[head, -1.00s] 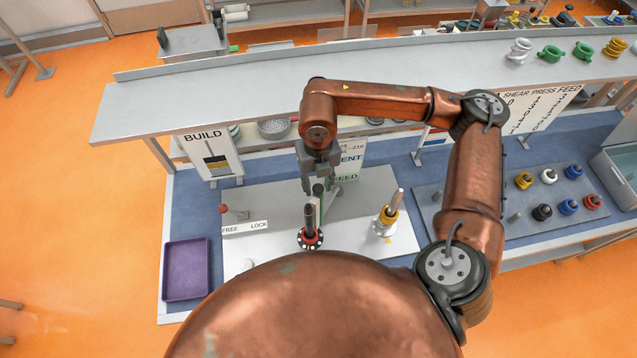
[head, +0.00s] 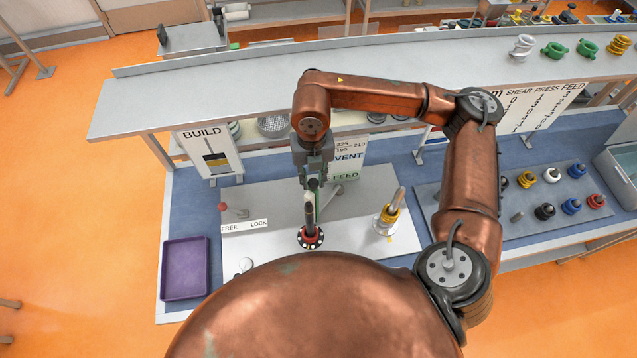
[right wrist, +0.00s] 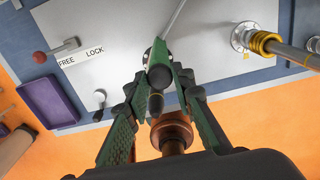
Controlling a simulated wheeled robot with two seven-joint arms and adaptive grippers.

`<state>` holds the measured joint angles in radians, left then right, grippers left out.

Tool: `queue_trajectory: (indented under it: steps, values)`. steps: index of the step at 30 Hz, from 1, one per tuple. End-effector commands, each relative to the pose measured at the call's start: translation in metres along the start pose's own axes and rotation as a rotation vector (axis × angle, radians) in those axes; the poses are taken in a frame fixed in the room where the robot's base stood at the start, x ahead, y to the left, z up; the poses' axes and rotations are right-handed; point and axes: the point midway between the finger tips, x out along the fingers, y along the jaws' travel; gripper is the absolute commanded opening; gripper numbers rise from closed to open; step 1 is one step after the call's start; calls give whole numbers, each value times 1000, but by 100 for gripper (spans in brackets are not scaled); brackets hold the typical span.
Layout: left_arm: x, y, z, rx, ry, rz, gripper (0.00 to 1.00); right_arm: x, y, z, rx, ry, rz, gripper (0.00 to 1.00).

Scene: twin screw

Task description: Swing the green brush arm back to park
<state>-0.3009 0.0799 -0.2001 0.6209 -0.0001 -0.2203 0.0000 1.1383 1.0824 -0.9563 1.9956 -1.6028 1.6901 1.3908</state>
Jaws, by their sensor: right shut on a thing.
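My right gripper (head: 311,188) reaches down over the white plate, at the top of a dark upright post (head: 309,216). The post rises from a red and black ring with pale dots (head: 310,238). In the right wrist view my gripper's green-faced fingers (right wrist: 160,78) close on a dark rounded piece between their tips. A thin green strip (head: 318,207) shows beside the post; I cannot tell whether it is the brush arm or a finger. A pale rod (right wrist: 173,20) runs away from the ring. My left gripper is not in view.
A second post with a yellow collar (head: 390,214) stands to the right on the plate (head: 350,237). A red-knobbed lever (head: 223,206) stands by the FREE/LOCK label. A purple tray (head: 186,268) lies at left. A grey shelf (head: 235,92) spans behind.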

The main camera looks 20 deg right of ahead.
Motion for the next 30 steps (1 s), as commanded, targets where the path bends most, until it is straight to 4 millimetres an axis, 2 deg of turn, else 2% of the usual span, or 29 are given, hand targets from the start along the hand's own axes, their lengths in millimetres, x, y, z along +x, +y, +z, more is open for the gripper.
queue_trajectory:
  steps: [1,4,15,16,23,30]
  values:
    - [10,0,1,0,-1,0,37,4,5,6,40,-4,1,0]
    - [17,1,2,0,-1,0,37,3,11,14,108,-4,1,0]
    - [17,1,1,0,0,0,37,0,14,17,143,-2,-1,0]
    - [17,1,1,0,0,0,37,0,14,17,143,-2,-1,24]
    - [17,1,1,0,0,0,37,0,14,16,142,-1,0,40]
    - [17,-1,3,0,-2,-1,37,0,14,16,141,-1,0,40]
